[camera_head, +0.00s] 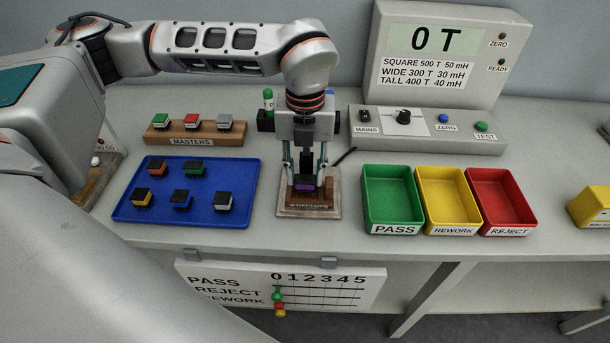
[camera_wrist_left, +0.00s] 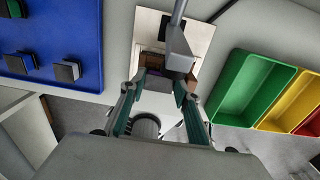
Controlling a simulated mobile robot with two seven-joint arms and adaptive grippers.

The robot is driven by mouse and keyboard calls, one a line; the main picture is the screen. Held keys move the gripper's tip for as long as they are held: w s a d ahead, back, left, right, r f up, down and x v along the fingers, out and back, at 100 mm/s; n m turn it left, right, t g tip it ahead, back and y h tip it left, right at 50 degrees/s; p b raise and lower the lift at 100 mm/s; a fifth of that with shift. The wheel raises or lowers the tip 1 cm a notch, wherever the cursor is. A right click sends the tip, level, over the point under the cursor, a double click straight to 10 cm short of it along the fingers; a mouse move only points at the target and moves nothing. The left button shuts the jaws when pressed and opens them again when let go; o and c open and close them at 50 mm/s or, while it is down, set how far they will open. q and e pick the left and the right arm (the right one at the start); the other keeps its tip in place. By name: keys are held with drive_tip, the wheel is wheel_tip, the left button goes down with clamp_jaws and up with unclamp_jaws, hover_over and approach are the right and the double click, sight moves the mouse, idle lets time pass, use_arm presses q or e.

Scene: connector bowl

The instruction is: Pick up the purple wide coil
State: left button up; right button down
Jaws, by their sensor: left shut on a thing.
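The purple wide coil (camera_head: 305,184) sits at the adapter block (camera_head: 309,208) on the bench, its purple face showing between my fingertips. My left gripper (camera_head: 305,176) points down over the adapter and is shut on the coil. In the left wrist view, my left gripper (camera_wrist_left: 160,92) has its fingers on both sides of a dark part with a little purple. Most of the coil is hidden by the fingers. I cannot tell whether the coil is seated in the adapter or just clear of it. My right gripper is not in view.
A blue tray (camera_head: 130,207) with several coils lies left of the adapter. The masters stand (camera_head: 195,140) is behind it. Green (camera_head: 395,215), yellow (camera_head: 448,215) and red (camera_head: 503,216) bins stand to the right. The tester (camera_head: 440,60) is behind, reading 0 T.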

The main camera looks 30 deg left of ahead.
sight(305, 177)
use_arm(q)
wheel_tip(305, 177, up, 19)
drive_tip(key=shift+p, duration=0.35)
idle(1.3)
